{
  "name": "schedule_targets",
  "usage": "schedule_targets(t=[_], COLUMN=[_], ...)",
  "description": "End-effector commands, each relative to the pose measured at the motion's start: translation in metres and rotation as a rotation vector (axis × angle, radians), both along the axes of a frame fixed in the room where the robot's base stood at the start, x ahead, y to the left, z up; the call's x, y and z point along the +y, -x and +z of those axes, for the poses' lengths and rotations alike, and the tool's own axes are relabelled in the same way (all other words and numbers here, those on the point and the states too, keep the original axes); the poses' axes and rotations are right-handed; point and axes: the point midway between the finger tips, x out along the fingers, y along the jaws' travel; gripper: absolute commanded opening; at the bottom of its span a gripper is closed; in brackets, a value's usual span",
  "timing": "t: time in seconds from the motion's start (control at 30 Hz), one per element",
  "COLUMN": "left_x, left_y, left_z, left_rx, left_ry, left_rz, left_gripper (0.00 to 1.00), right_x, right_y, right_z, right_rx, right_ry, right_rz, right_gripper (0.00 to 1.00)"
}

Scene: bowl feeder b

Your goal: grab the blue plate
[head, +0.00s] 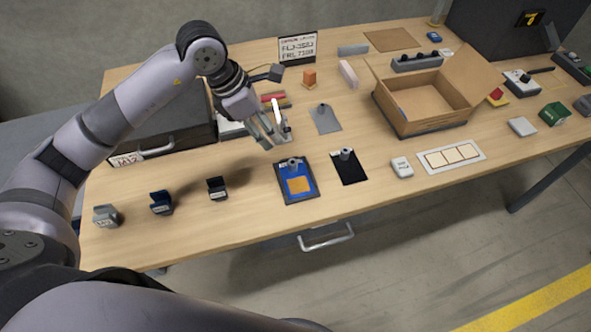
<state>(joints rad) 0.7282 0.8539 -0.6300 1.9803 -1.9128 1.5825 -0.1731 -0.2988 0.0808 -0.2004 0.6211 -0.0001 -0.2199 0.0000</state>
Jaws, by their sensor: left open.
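The blue plate (285,186) lies on a dark base near the table's front edge, with an orange square on it and a small grey knob at its far edge. My left gripper (275,141) is open and points down, above and beyond the blue plate, apart from it. Nothing shows between its fingers that I can make out as held. My right gripper is not in the head view.
A black plate with a knob (349,168) lies right of the blue plate, and a grey plate (325,119) behind. Small clamp-like blocks (161,202) stand at the front left. An open cardboard box (408,128) stands at the right. Bare table lies in front of the blue plate.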

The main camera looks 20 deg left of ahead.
Motion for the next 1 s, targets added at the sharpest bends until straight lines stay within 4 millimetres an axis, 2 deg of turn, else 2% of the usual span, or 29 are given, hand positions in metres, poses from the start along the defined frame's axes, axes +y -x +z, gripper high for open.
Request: schedule_targets(t=[0.2, 0.4, 0.67, 0.8, 1.0], left_x=[-0.017, -0.028, -0.032, -0.036, -0.042], left_y=[-0.009, -0.017, -0.021, -0.023, -0.029], left_z=[-0.044, -0.076, -0.093, -0.113, -0.134], left_rx=[0.007, 0.003, 0.003, 0.007, 0.001], left_ry=[0.005, 0.005, 0.006, 0.006, 0.005], left_rz=[-0.001, 0.000, -0.001, 0.001, 0.001], left_gripper=[0.43, 0.43, 0.43, 0.43, 0.43], right_x=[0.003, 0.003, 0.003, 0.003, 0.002], right_y=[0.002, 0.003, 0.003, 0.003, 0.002], right_z=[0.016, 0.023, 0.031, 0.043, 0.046], right_rx=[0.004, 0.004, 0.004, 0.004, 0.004], right_ry=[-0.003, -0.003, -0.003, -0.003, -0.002], right_rz=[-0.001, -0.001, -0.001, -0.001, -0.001], right_gripper=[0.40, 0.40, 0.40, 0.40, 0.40])
